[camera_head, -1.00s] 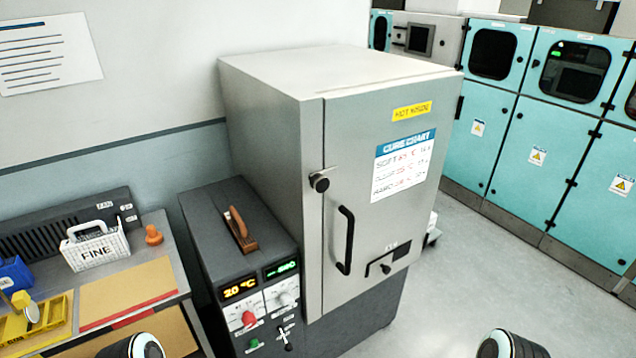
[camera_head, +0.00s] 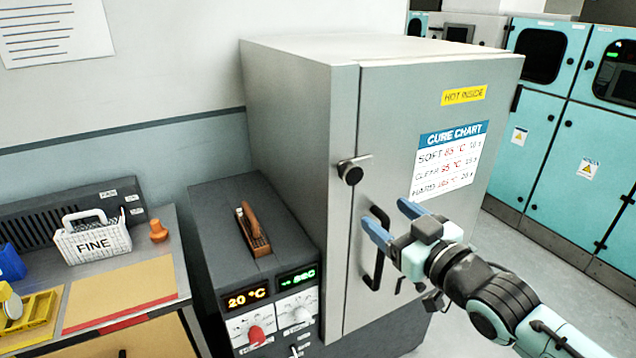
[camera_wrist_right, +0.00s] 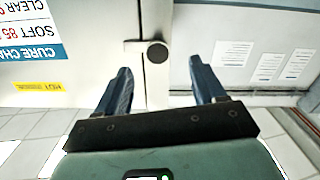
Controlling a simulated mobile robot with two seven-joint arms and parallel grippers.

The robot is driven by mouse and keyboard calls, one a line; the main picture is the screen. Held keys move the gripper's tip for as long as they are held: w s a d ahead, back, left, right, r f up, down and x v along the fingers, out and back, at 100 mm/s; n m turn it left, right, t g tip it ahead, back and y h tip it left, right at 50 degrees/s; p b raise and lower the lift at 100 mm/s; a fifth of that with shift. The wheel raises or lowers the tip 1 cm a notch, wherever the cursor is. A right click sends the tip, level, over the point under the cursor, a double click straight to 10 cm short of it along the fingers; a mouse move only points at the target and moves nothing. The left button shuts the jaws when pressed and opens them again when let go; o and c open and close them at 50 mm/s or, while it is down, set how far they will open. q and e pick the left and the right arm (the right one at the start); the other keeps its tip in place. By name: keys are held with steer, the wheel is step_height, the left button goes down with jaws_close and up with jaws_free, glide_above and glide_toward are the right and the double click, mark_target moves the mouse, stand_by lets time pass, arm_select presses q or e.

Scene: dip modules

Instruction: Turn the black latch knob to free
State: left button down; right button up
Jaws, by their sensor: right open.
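The black latch knob (camera_head: 352,173) sits on a metal latch at the left edge of the grey oven door (camera_head: 400,120), above the black door handle (camera_head: 378,250). In the right wrist view the knob (camera_wrist_right: 157,52) shows ahead of my fingers and between their lines. My right gripper (camera_head: 387,217) is open and empty in front of the door, to the right of and below the knob in the head view. It partly covers the handle. Its two blue fingers also show spread apart in the right wrist view (camera_wrist_right: 160,88). My left gripper is out of view.
A dark control unit (camera_head: 225,230) with a brown-handled tool on top stands left of the oven. A bench with a white FINE basket (camera_head: 92,240) and an orange knob-shaped piece (camera_head: 158,231) is farther left. Teal cabinets (camera_head: 560,150) stand right, across open floor.

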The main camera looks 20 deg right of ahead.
mark_target(355, 177)
steer(key=shift+t, duration=0.3)
steer(key=w+p, duration=0.1)
steer(key=w, duration=0.3)
steer(key=w+r+p, duration=0.1)
steer(key=w, duration=0.7)
steer(key=shift+w+a+r+p, duration=0.3)
steer(key=shift+a+r+p, duration=0.05)
steer(key=shift+p, duration=0.05)
jaws_close()
